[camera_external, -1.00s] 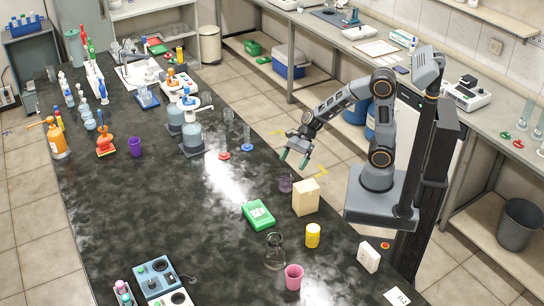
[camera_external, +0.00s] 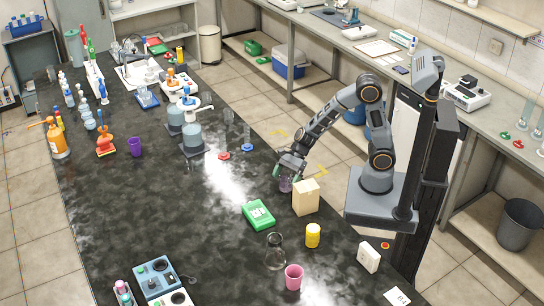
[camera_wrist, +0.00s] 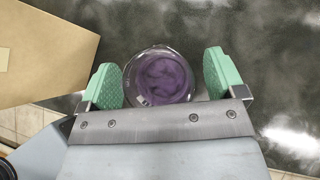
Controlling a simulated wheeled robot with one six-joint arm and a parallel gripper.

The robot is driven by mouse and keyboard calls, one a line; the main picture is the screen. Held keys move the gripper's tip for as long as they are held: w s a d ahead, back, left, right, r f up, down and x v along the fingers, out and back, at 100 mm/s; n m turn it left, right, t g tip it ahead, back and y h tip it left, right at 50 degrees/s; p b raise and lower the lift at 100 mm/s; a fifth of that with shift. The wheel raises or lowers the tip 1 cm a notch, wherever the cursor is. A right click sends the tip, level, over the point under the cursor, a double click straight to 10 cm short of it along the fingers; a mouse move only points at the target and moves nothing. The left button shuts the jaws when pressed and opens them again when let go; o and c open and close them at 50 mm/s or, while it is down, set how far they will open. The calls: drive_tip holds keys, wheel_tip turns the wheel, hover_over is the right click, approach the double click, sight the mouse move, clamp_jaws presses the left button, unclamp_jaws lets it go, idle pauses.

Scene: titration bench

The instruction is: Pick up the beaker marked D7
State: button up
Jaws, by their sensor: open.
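A small glass beaker (camera_wrist: 158,76) with purple contents stands on the dark bench. No D7 marking can be read on it. In the wrist view it lies between the two green finger pads of my gripper (camera_wrist: 164,80). The pads are spread apart, with a narrow gap on the left and a wider one on the right. In the external view my gripper (camera_external: 290,170) is low over the same beaker (camera_external: 285,184) and hides part of it.
A tan box (camera_external: 305,198) stands close beside the beaker; it fills the left of the wrist view (camera_wrist: 40,50). A green box (camera_external: 258,214), a yellow container (camera_external: 313,235), a glass flask (camera_external: 275,253) and a pink cup (camera_external: 294,277) stand nearer the camera. Bench left of the beaker is clear.

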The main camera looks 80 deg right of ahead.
drive_tip(key=shift+c, duration=0.4)
drive_tip(key=c, duration=1)
drive_tip(key=shift+r, duration=0.2)
